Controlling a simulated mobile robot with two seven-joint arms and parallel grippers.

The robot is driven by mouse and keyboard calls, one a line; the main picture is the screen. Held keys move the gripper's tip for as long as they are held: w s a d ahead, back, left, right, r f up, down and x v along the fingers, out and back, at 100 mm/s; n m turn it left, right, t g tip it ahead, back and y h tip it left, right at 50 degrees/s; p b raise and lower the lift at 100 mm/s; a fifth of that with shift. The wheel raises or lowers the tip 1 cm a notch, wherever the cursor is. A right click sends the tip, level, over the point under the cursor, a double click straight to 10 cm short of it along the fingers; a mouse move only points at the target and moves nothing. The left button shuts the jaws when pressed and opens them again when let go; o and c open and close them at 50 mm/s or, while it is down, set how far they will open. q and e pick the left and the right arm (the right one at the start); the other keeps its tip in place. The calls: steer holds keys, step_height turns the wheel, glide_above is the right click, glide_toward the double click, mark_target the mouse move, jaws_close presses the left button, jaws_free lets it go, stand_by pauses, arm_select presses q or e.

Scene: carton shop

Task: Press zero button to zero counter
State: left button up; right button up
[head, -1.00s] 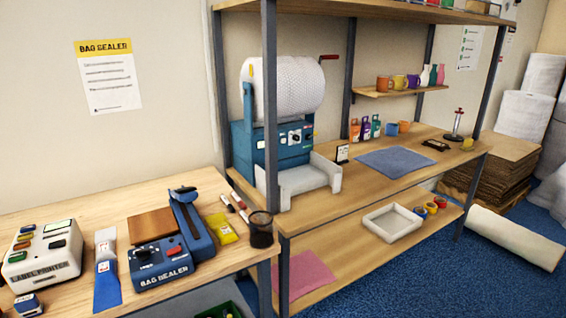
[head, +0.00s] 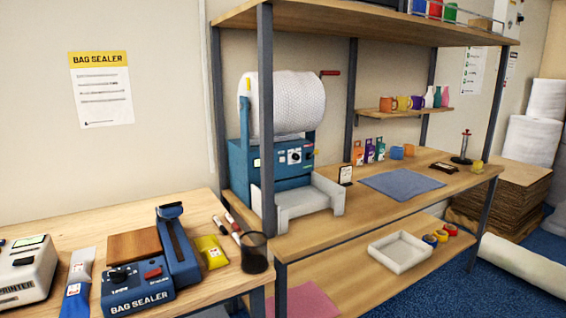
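A blue machine (head: 240,160) with a large bubble-wrap roll (head: 285,103) and a red crank handle (head: 330,72) stands on the shelving bench. Its front panel (head: 295,156) carries a dark knob, a pale area and small coloured controls. They are too small to tell which is a zero button or a counter. A rack post partly hides the machine's left side. A white tray-like guide (head: 310,200) sits at its front. Neither of my grippers is in view.
A blue bag sealer (head: 137,290), a white label printer (head: 22,272), a yellow packet (head: 211,252) and a dark mesh cup (head: 254,252) stand on the left table. A blue mat (head: 402,183) lies right of the machine. A grey rack post (head: 266,130) stands before it.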

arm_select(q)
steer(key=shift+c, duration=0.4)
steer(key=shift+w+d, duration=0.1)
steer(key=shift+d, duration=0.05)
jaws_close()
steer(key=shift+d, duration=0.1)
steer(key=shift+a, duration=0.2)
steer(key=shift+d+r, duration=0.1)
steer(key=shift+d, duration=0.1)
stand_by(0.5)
